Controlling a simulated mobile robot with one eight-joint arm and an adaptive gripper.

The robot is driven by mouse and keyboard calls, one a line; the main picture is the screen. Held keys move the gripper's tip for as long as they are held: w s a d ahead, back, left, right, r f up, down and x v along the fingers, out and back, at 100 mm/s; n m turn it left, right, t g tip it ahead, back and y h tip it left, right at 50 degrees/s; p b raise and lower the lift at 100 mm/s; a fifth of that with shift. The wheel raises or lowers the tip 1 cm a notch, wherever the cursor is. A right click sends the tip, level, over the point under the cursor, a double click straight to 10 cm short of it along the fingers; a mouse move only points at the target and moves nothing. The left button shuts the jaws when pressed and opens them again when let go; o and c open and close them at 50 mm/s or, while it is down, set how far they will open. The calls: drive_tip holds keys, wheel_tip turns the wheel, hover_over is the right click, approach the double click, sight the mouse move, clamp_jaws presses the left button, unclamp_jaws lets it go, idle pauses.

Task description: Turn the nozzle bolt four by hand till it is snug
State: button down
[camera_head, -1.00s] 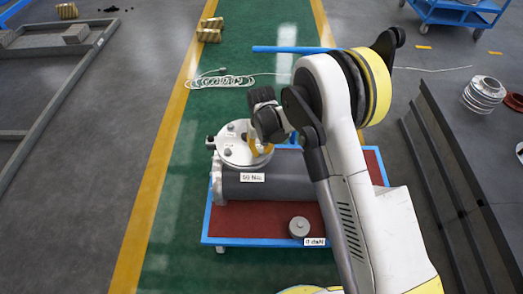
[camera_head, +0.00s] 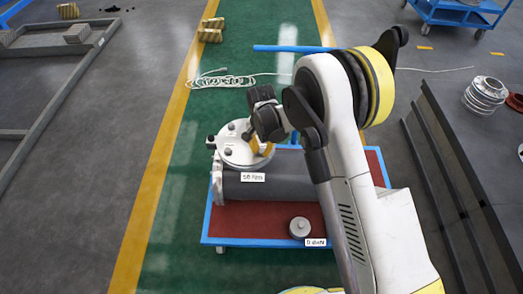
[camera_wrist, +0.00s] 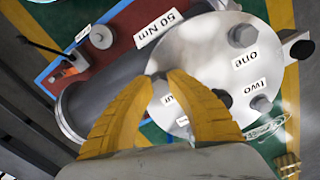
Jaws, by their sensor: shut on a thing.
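The round white flange plate (camera_wrist: 210,55) of the nozzle shows in the wrist view, with grey bolts marked "one" (camera_wrist: 242,35) and "two" (camera_wrist: 262,103). In the head view the flange plate (camera_head: 231,151) sits at the left end of the dark grey shell (camera_head: 270,187), and my arm hides the bolt.
The shell lies on a blue-edged table with a red top (camera_head: 260,226). A round grey piece (camera_head: 299,227) stands near the front edge beside a small label (camera_head: 315,242). A "50 Nm" label (camera_head: 252,177) is on the shell. A coiled white cable (camera_head: 222,81) lies on the green floor behind.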

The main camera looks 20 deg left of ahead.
sight(261, 152)
drive_tip(key=shift+m, duration=0.8)
drive_tip(key=c, duration=1.3)
unclamp_jaws()
drive_tip(key=shift+o, duration=0.2)
wheel_tip(261, 152, up, 12)
drive_tip(key=shift+r, duration=0.1)
